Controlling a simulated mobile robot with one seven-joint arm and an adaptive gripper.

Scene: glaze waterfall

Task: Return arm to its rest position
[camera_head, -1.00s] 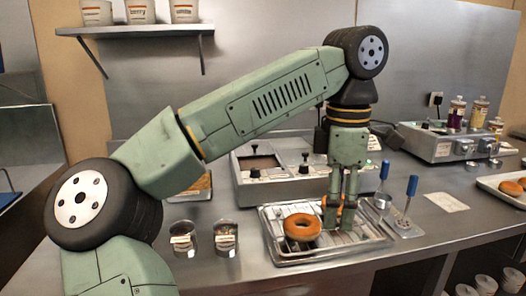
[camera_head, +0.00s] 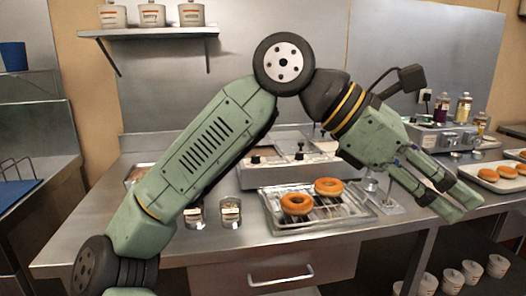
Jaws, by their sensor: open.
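My gripper (camera_head: 462,208) is open and empty. It points down and to the right, in front of the counter's right part. My green arm (camera_head: 215,150) rises from the lower left, bends at the top and slopes down to the gripper. Two orange ring doughnuts, one at the left (camera_head: 297,204) and one at the right (camera_head: 328,187), lie apart on a wire rack in a metal tray (camera_head: 285,227). The gripper is to the right of the tray and clear of both doughnuts.
A grey steel counter (camera_head: 200,248) holds two small tins (camera_head: 230,213) and a control unit (camera_head: 262,176). A second tray (camera_head: 510,185) with several doughnuts is at the right, behind the gripper. A shelf with tubs (camera_head: 150,32) hangs at upper left. Tubs also stand below the counter.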

